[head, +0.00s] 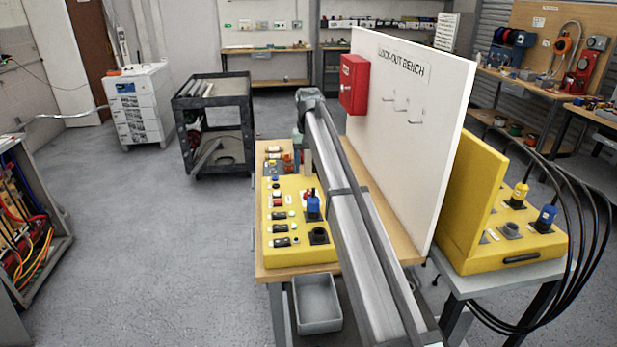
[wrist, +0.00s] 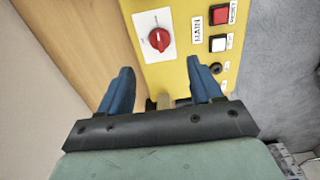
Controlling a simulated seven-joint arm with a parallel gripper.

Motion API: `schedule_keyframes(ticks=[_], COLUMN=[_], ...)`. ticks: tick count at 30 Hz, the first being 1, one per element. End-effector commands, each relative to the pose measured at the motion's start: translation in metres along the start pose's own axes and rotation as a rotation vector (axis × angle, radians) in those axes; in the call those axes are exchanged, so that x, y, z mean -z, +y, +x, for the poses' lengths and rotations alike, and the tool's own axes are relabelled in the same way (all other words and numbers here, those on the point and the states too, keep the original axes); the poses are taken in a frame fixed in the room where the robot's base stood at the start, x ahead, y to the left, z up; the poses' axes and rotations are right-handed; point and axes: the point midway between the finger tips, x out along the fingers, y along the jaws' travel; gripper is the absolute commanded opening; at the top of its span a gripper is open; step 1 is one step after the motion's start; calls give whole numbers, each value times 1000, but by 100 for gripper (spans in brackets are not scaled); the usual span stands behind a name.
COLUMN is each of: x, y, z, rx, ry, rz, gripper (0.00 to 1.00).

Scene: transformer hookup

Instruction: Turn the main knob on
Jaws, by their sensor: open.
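The main knob is a red rotary knob (wrist: 159,39) on a white plate, on the yellow panel (wrist: 183,70) in the wrist view. A label reading MAIN (wrist: 197,29) stands to its right. My gripper (wrist: 160,80) is open, with its two blue fingers apart and the knob just beyond the gap between their tips. Nothing is held, and the fingers look apart from the knob. In the head view the yellow panel (head: 288,258) lies on the wooden bench, and my arm hides its right part. I cannot make out the knob clearly there.
Beside MAIN are a red button (wrist: 219,13) and a white button (wrist: 218,43). The white lock-out board (head: 415,120), bearing a red box (head: 354,84), rises right of the panel. A second yellow unit (head: 475,200) with cables stands at right. The floor at left is open.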

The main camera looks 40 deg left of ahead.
Motion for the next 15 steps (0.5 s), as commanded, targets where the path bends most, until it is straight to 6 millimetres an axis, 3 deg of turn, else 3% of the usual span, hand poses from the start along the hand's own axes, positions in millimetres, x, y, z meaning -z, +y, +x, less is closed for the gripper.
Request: schedule_keyframes(ticks=[6, 15], x=[1, 0], y=[0, 0], z=[-28, -38], rx=[0, 0], ry=[1, -1], rz=[0, 0], gripper=[65, 65])
